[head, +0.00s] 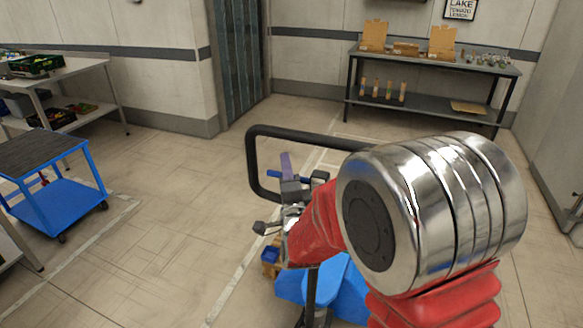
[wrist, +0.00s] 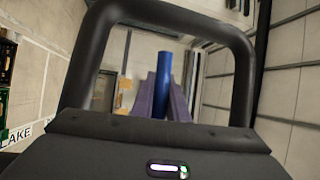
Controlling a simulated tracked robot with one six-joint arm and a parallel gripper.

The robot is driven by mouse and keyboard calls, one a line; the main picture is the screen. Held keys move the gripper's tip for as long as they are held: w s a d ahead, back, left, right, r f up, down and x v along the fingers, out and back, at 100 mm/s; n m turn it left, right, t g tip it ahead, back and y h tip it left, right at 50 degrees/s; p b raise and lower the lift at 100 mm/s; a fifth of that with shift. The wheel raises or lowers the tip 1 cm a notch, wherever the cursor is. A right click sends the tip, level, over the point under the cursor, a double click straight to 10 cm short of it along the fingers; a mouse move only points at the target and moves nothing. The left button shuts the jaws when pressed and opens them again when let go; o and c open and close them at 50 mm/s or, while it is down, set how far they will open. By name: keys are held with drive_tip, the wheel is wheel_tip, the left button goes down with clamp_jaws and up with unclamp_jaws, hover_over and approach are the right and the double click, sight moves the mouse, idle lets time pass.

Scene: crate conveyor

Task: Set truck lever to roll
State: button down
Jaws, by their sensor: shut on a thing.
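The truck's black loop handle (head: 252,165) stands up in the middle of the head view, and part of its blue body (head: 340,290) shows low down behind my arm. My gripper (head: 287,163) is at the loop, with one purple finger showing. The blue lever (head: 273,174) sticks out sideways there. In the wrist view the purple fingers of my gripper (wrist: 163,97) are shut on the blue lever (wrist: 164,72), which stands between them. A black loop frames the wrist view. My red and silver arm hides the handle's right side. I cannot tell the lever's setting.
A blue cart (head: 60,195) stands at the left, by a table (head: 85,68) with crates. A dark table (head: 430,62) with cardboard boxes and small goods stands at the back right. The floor between the cart and the truck is clear.

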drive_tip(key=shift+f, duration=0.1)
drive_tip(key=c, duration=1.7)
unclamp_jaws()
drive_tip(key=shift+w, duration=0.1)
drive_tip(key=shift+c, duration=0.2)
